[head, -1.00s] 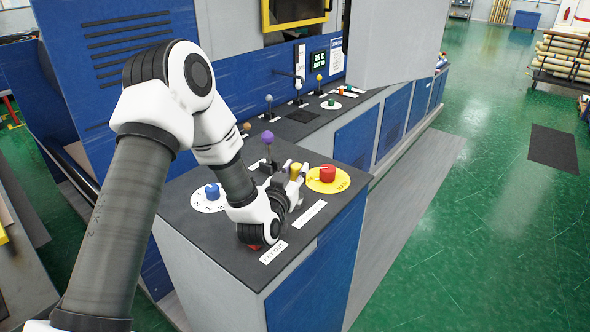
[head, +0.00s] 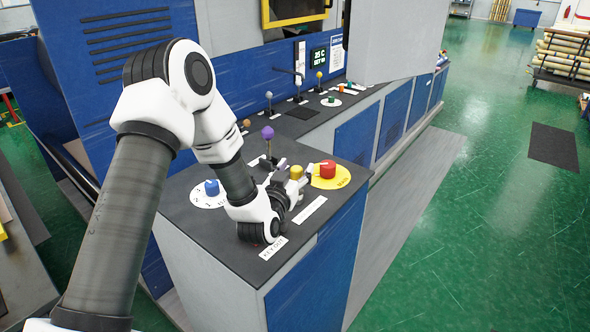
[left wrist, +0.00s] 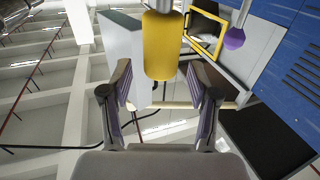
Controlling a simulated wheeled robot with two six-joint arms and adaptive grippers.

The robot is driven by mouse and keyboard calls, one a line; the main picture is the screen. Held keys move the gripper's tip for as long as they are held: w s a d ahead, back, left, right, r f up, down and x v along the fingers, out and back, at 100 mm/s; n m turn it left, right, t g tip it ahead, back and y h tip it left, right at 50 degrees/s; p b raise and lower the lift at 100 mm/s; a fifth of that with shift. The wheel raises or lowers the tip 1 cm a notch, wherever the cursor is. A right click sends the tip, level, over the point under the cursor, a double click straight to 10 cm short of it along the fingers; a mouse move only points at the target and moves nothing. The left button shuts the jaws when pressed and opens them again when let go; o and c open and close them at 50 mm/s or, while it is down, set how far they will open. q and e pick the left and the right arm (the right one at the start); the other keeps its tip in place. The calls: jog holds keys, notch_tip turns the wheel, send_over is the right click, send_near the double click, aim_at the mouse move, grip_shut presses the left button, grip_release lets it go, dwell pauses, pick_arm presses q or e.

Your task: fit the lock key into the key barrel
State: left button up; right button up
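A yellow cylindrical grip (head: 296,172) stands near the front of the dark control panel. In the left wrist view the yellow grip (left wrist: 160,45) has a silver part at one end and a small dark tip at the other. I cannot tell whether it is the lock key, nor where the key barrel is. My left gripper (head: 290,181) is beside the grip. In the left wrist view my left gripper (left wrist: 160,90) has its fingers apart, with nothing between the pads; the grip lies just ahead. A KEY OUT label (head: 273,249) lies by my wrist, which covers part of the panel there. My right gripper is out of view.
A red knob (head: 328,169) on a yellow disc (head: 341,180) stands close to the right of the gripper. A purple-ball lever (head: 267,132) and a blue knob (head: 212,187) stand behind and left. A grey box (head: 398,40) overhangs at the upper right.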

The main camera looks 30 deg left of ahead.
pick_arm(q)
jog(key=shift+s, duration=0.1)
jog(key=v, duration=0.7)
jog(key=shift+s, duration=0.15)
jog(key=shift+d, duration=0.1)
